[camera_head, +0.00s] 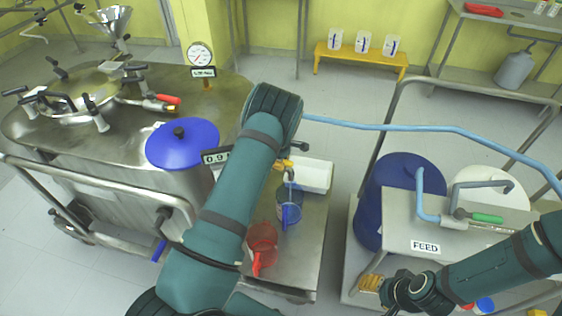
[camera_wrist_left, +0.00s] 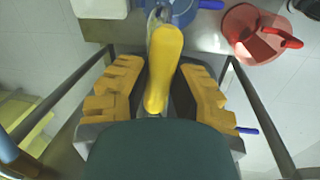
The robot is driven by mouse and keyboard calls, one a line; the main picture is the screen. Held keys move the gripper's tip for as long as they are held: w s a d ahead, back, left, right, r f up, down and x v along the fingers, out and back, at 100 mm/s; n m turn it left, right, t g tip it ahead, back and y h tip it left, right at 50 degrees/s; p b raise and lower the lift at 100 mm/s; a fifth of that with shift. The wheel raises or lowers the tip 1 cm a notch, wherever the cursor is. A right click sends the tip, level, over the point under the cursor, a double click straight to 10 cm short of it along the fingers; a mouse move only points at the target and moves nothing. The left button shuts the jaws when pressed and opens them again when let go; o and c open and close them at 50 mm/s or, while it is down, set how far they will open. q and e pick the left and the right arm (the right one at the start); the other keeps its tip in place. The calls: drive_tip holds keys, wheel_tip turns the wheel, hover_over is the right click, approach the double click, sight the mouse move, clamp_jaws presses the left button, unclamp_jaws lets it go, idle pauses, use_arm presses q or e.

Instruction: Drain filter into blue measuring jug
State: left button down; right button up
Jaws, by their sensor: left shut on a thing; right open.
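The filter is a large steel vessel (camera_head: 110,150) at left in the head view. A blue measuring jug (camera_head: 289,212) stands on a steel shelf beside it, below a small metal outlet (camera_head: 290,174). The jug's top edge shows in the left wrist view (camera_wrist_left: 184,12). My left gripper (camera_wrist_left: 160,95) is shut on a yellow valve handle (camera_wrist_left: 165,62); in the head view my left arm mostly hides it. I cannot tell whether liquid is flowing. My right gripper (camera_head: 371,284) is open and empty, low beside the FEED cart.
A red jug (camera_head: 262,243) stands near the blue jug, and a white box (camera_head: 314,175) stands behind it. The FEED cart (camera_head: 395,225) with a blue drum (camera_head: 380,195) is at right. A light blue hose (camera_head: 400,127) crosses behind. Floor shows between shelf and cart.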

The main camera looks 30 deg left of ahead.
use_arm(q)
drive_tip(key=shift+w+f+n, duration=0.15)
drive_tip(key=shift+w+n, duration=0.2)
drive_tip(key=shift+n, duration=0.25)
drive_tip(key=c, duration=0.8)
unclamp_jaws()
drive_tip(key=shift+w+a, duration=0.1)
drive_tip(key=r, duration=0.4)
drive_tip(key=s+r, duration=0.1)
drive_tip(key=r, duration=0.7)
drive_tip(key=shift+s+d, duration=0.2)
drive_tip(key=shift+s, duration=0.2)
